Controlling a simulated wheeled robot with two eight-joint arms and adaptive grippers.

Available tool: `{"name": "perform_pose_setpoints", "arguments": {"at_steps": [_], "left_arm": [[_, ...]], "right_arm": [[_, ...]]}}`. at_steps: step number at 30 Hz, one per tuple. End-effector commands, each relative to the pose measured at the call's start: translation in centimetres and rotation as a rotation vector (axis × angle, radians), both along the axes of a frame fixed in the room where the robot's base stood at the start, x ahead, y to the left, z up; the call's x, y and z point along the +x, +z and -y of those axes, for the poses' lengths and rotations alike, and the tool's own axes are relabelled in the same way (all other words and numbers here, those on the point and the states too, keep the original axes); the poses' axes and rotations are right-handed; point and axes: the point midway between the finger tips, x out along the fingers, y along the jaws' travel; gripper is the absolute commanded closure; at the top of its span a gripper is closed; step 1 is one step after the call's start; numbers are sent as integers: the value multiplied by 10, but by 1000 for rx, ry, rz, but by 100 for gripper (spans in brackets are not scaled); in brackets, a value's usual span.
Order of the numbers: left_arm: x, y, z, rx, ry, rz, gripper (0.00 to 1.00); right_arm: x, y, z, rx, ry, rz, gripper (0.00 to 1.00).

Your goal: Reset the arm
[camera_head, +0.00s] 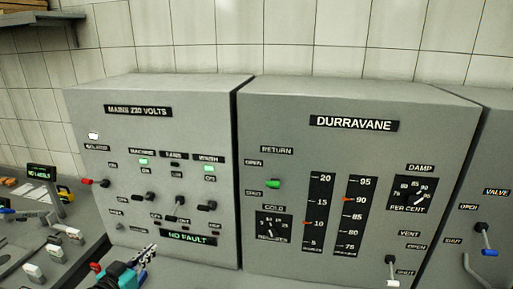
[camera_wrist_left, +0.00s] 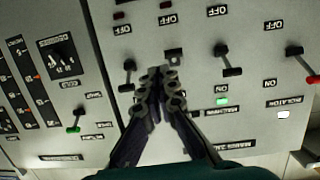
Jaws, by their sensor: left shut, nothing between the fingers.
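My left gripper (camera_head: 148,250) is at the lower left of the head view, in front of the grey panel labelled "MAINS 220 VOLTS" (camera_head: 150,180). Its fingers are together with nothing between them. In the left wrist view the gripper (camera_wrist_left: 160,78) shows in the middle, its two fingertips meeting over the switch panel (camera_wrist_left: 190,60). That view looks upside down, with labels inverted. Whether the fingertips touch the panel cannot be told. Much of my left arm is outside the head view. My right gripper is not in view.
The panel carries several black switches (camera_head: 180,201), a red-tipped switch (camera_head: 87,182) and a "NO FAULT" display (camera_head: 188,238). To its right stands the "DURRAVANE" panel (camera_head: 350,260) with a green-tipped lever (camera_head: 273,184). A blue-tipped valve lever (camera_head: 489,253) is at far right. Clutter fills the left.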

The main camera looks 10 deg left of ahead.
Motion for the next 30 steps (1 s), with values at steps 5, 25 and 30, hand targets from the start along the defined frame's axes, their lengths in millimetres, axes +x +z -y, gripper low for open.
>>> {"name": "perform_pose_setpoints", "arguments": {"at_steps": [5,25,30], "left_arm": [[-19,-58,100,-56,-107,-260,100],[-158,-167,190,69,96,-728,100],[-149,-152,186,55,85,-726,100]], "right_arm": [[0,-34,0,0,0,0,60],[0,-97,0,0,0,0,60],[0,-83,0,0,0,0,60]]}}
